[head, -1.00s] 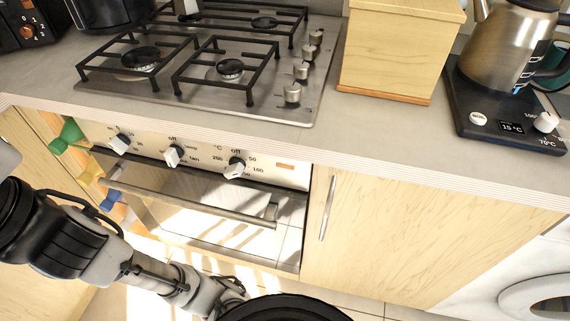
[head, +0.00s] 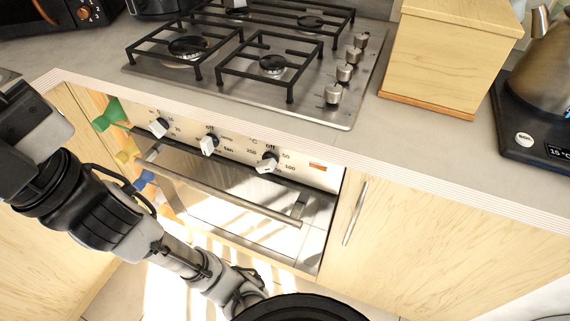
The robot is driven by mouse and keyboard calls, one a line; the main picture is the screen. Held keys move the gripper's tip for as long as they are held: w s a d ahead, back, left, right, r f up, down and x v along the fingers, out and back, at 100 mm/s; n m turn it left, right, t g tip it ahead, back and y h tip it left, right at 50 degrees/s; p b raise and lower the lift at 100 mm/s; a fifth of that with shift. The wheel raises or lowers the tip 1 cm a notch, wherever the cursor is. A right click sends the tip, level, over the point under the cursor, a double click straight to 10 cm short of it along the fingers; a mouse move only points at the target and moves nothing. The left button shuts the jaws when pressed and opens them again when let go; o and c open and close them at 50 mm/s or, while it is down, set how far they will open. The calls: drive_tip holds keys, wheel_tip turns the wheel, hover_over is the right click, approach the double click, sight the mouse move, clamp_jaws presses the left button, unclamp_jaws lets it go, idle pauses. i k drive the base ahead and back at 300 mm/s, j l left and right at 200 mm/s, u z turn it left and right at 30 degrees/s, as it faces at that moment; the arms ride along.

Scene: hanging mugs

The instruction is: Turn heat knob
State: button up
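The oven front panel (head: 325,176) carries three white knobs in a row under the counter edge. The left knob (head: 158,128) has small numbers around it. The middle knob (head: 209,144) has "off" and "fan" marked near it. The right knob (head: 267,162) has a °C mark, "off" and numbers such as 50, 100 and 250 around it, so it is the heat knob. My arm crosses the lower left, apart from the knobs in the picture. My gripper's fingers are not visible.
The oven door handle (head: 232,197) sticks out below the knobs. A gas hob (head: 347,113) with its own metal knobs lies on the counter above. A wooden box (head: 440,60) and a kettle base (head: 510,125) stand to the right. Floor shows below the oven.

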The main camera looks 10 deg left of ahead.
sight(269, 162)
drive_tip(key=k+j, duration=0.15)
drive_tip(key=j, duration=0.25)
drive_tip(key=k+j, duration=0.15)
drive_tip(key=j, duration=0.25)
drive_tip(key=k+j, duration=0.2)
drive_tip(key=j, duration=0.2)
drive_tip(key=k+j, duration=0.15)
drive_tip(key=j, duration=0.25)
